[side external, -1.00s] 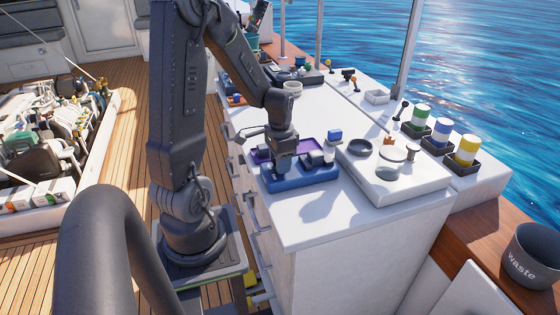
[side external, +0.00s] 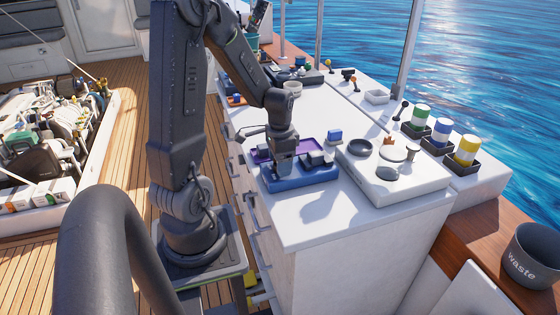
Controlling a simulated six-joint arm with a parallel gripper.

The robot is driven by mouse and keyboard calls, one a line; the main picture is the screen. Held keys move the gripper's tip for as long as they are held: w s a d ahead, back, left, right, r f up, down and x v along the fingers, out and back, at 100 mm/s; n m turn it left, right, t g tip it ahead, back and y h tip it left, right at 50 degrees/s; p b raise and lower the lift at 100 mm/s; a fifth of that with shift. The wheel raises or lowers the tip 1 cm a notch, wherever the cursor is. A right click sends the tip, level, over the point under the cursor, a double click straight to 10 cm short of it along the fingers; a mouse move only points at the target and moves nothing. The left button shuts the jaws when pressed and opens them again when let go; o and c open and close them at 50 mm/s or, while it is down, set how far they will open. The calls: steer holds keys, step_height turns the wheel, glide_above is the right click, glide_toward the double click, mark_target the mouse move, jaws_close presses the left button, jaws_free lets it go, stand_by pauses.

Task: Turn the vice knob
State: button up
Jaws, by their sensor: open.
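A blue base (side external: 300,181) sits near the left edge of the white worktop, with grey block-like parts (side external: 318,158) on its right half. It appears to be the vice, but I cannot clearly pick out its knob. My gripper (side external: 284,171) points down over the left part of the blue base. Its fingertips are small and dark here, and they hide what lies directly beneath them. I see nothing held. Whether the fingers touch the vice cannot be told.
A purple tray (side external: 308,146) lies just behind the vice, with a small blue block (side external: 334,136) to its right. A white raised panel (side external: 410,183) with round fittings stands further right. The worktop front (side external: 330,225) is clear. A waste bin (side external: 533,256) stands at lower right.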

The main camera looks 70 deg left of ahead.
step_height(320, 180, up, 14)
stand_by(0.6)
steer(key=shift+f, duration=0.1)
steer(key=s+d+r+t, duration=0.2)
steer(key=d, duration=0.9)
steer(key=s+d+r+t, duration=0.1)
steer(key=s+d+t, duration=0.1)
steer(key=d, duration=0.9)
steer(key=shift+s+r+t, duration=0.15)
steer(key=shift+r+t, duration=0.2)
steer(key=shift+t, duration=0.45)
